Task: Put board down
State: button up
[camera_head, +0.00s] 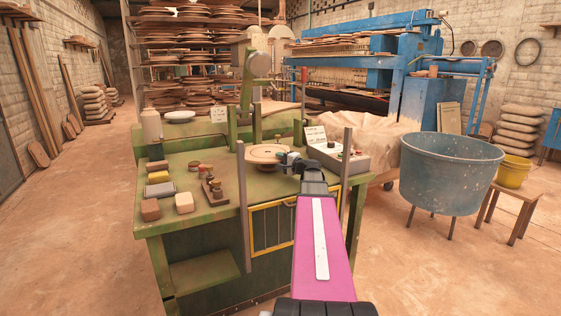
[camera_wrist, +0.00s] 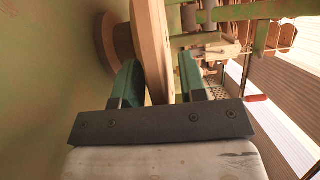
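My gripper (camera_head: 287,160) is at the board's near right edge. In the wrist view my gripper (camera_wrist: 160,72) has one finger on each side of the rim. A gap shows between the board and the right finger; the left finger is close to it, and contact there is unclear.
The green bench (camera_head: 200,222) holds blocks, sponges and small tools at left. A control box (camera_head: 337,155) stands close right of my gripper. Grey upright posts (camera_head: 243,205) rise at the bench front. A blue tub (camera_head: 450,175) stands at right. Floor at left is clear.

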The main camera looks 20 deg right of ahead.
jog(key=shift+r, duration=0.1)
jog(key=shift+s, duration=0.2)
jog(key=v, duration=1.1)
jog(key=shift+s+d, duration=0.1)
jog(key=shift+s, duration=0.2)
jog(key=shift+s, duration=0.1)
